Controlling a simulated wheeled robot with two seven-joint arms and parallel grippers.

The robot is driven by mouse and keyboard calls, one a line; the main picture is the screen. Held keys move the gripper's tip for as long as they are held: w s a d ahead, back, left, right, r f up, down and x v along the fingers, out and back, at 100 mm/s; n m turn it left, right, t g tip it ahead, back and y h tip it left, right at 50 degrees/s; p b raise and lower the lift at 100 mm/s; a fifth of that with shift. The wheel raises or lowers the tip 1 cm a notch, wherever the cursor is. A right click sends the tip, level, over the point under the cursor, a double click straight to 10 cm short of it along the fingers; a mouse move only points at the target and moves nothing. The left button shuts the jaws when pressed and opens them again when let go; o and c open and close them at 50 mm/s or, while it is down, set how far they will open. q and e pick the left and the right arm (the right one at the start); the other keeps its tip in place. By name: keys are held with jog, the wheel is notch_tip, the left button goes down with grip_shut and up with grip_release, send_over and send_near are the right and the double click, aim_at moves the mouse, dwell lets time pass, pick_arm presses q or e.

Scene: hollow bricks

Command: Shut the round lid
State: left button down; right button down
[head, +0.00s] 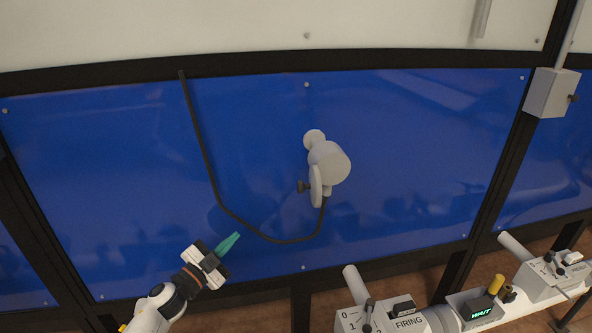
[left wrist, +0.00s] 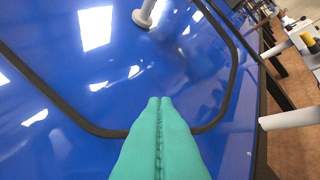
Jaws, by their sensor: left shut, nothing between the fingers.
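A pale grey housing (head: 330,160) is mounted on the blue panel in the middle of the head view. A round lid (head: 316,187) shows nearly edge-on at its lower left, with a dark knob (head: 303,186) sticking out to the left. I cannot tell how wide the lid stands open. My left gripper (head: 237,235), with teal fingers, is below and left of the lid, apart from it. In the left wrist view its fingers (left wrist: 158,100) are shut and empty. Part of the pale fixture (left wrist: 147,12) shows at the top there; the lid is not clear. My right gripper is out of view.
A black cable (head: 207,170) runs down the blue panel (head: 420,150) and curves up to the housing. A control box marked FIRING (head: 400,322) and a WAIT box (head: 478,308) stand at lower right. A grey box (head: 550,92) is at upper right.

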pick_arm(q)
notch_tip(320, 180, up, 12)
jog(key=d+r+m+g+h, duration=0.1)
jog(key=d+m+g+h, duration=0.25)
jog(key=m+h, duration=0.3)
jog(key=m+g+p, duration=0.2)
jog(key=m+g, duration=0.6)
jog(key=m, duration=0.1)
send_near(312, 181)
jog(key=w+a+r, duration=0.1)
jog(key=a+r, duration=0.1)
jog(key=a, duration=0.3)
notch_tip(312, 181, up, 3)
jog(key=s+a+m+g+y, duration=0.1)
jog(key=s+m+g+y, duration=0.1)
jog(key=m+y, duration=0.15)
jog(key=shift+n, duration=0.4)
jog(key=p+x, duration=0.1)
jog(key=x, duration=0.3)
jog(key=p+x, duration=0.2)
jog(key=x, duration=0.3)
jog(key=p+x, duration=0.2)
jog(key=x, duration=0.2)
jog(key=shift+d+r, duration=0.3)
jog(key=shift+d, duration=0.15)
jog(key=shift+t, duration=0.25)
